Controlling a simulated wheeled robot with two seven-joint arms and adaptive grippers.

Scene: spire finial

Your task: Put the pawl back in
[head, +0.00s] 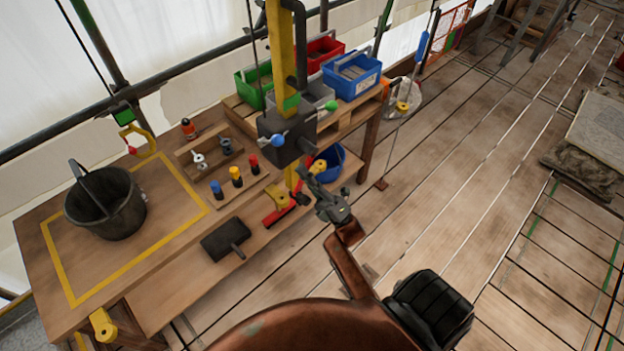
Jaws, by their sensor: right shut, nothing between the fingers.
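My right gripper (310,181) is shut and empty. It is at the lower end of the yellow post (281,60), just below a dark grey box (285,136) fitted on that post. The box has a blue knob (278,140) on its front, and green knobs show near it. A yellow piece (282,200) and a red piece (276,217) lie below the box, left of my gripper. I cannot tell for sure which part is the pawl. My gripper may hide part of the post's foot. My left gripper is not in view.
A black bucket (105,205) stands on the wooden bench inside a yellow outline. Blue, yellow and red-topped pieces (236,177) stand in a row. A dark flat tool (225,240) lies in front. Bins (352,75) stand at the back. The plank floor right is mostly clear.

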